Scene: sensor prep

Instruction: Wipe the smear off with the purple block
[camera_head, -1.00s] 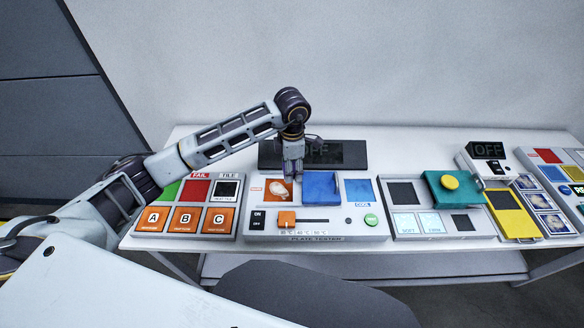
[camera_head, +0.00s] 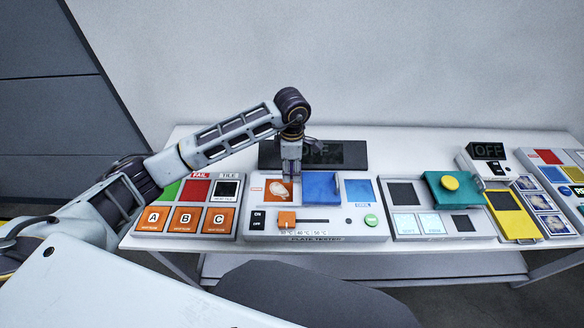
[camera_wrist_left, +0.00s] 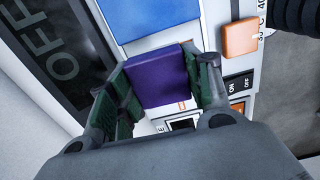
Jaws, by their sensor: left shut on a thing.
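My left gripper (camera_head: 290,176) stands over the upper right part of the orange pad (camera_head: 268,197) on the plate tester. In the left wrist view my left gripper (camera_wrist_left: 168,82) is shut on the purple block (camera_wrist_left: 157,76), with a dark green finger on each side. A pale smear (camera_head: 281,191) shows on the orange pad, just in front of the gripper. In the wrist view the block hides most of the pad. I cannot tell whether the block touches it. My right gripper is in neither view.
A blue plate (camera_head: 322,188) lies right of the orange pad. The dark OFF display (camera_head: 345,153) stands close behind the gripper. A panel with lettered orange tiles (camera_head: 186,219) lies left. A panel with a teal block (camera_head: 440,196) lies right.

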